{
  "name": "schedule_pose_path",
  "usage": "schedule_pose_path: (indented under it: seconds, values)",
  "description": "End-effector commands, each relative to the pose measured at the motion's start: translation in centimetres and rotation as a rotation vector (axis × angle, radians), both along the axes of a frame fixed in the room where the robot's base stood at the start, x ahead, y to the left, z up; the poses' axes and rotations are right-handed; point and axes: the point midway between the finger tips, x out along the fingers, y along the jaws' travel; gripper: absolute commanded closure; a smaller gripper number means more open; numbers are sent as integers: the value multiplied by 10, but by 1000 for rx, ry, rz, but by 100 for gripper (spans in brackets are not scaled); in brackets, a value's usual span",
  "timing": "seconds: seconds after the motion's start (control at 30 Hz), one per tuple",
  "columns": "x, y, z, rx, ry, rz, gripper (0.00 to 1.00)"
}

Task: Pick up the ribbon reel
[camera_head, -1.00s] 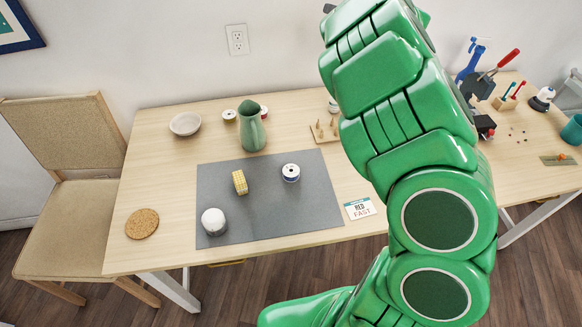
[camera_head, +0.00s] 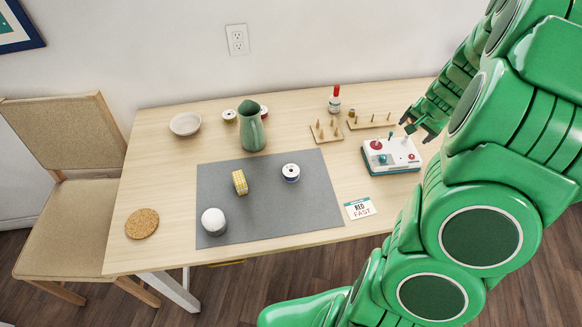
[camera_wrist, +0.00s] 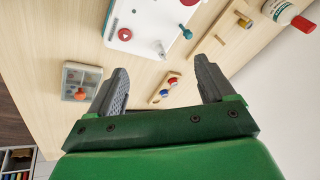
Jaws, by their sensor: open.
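A white reel with a dark blue band (camera_head: 290,172), which looks like the ribbon reel, stands on the grey mat (camera_head: 265,215), right of its middle. Nothing touches it. My gripper (camera_head: 420,130) is open and empty, far to the right of the reel, beside a white device with red and teal knobs (camera_head: 391,154). In the wrist view my gripper (camera_wrist: 162,72) has its fingers wide apart over the table, with nothing between the tips. The reel does not show in the wrist view.
On the mat are a yellow checked block (camera_head: 240,182) and a white round object (camera_head: 214,221). A green pitcher (camera_head: 251,128) and two spools stand behind. Peg racks (camera_head: 326,132) and a red-capped bottle (camera_head: 334,100) are at the back. A card (camera_head: 360,208) lies right of the mat.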

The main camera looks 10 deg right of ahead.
Motion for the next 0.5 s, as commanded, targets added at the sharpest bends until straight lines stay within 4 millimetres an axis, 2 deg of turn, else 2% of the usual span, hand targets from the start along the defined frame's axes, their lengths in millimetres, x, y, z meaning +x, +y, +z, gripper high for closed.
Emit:
schedule_pose_path:
  seconds: [0.03, 0.1, 0.2, 0.3, 0.5]
  values:
    - [-7, 31, -8, 148, 8, -89, 18]
    - [-14, 77, -11, 366, 32, -222, 18]
    - [-19, 136, -4, 638, 84, -369, 18]
    - [-21, 178, 9, 838, 138, -469, 18]
    - [-21, 235, 40, 1121, 239, -592, 18]
